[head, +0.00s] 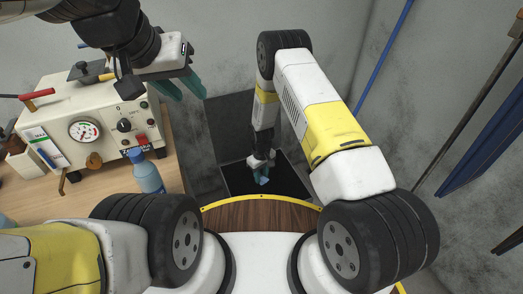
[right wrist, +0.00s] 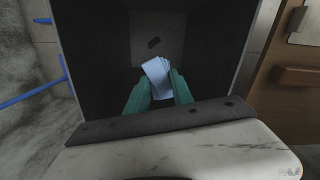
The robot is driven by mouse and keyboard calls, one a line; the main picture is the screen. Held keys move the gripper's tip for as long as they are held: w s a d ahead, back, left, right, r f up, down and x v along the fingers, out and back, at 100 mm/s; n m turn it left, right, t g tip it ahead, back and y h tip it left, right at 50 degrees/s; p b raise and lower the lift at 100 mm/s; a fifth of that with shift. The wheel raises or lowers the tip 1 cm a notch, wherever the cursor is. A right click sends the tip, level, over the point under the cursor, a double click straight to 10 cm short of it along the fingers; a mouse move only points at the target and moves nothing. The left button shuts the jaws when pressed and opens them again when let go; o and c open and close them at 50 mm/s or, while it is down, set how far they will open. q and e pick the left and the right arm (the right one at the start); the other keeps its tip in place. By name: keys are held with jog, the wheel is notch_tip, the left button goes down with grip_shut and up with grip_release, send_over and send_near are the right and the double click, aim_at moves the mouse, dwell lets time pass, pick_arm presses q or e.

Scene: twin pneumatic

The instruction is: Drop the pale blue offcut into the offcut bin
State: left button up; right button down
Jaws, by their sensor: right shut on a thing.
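The pale blue offcut (right wrist: 157,76) is between the green fingers of my right gripper (right wrist: 158,88), which is shut on it. In the head view the offcut (head: 262,180) shows small below my right gripper (head: 262,165). The dark offcut bin (right wrist: 100,60) surrounds the offcut in the right wrist view, so the offcut is over or inside its opening; its exact height is unclear. The bin (head: 232,178) also shows in the head view, partly hidden by my right arm. My left gripper (head: 185,88) hangs at the upper left, its green fingers slightly apart and empty.
A cream pneumatic unit (head: 95,125) with a gauge stands on a wooden bench (head: 105,197) at the left. A blue bottle (head: 147,172) stands near the bench's right edge. Blue pipes (head: 385,55) run along the right wall. A dark grey patch in the bin's bottom (right wrist: 154,42) is unclear.

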jog(key=shift+f, duration=1.45)
jog(key=c, duration=1)
grip_release()
jog(key=shift+c, duration=0.2)
jog(key=shift+r, duration=0.1)
notch_tip(320, 180, up, 8)
jog(key=shift+f, duration=0.2)
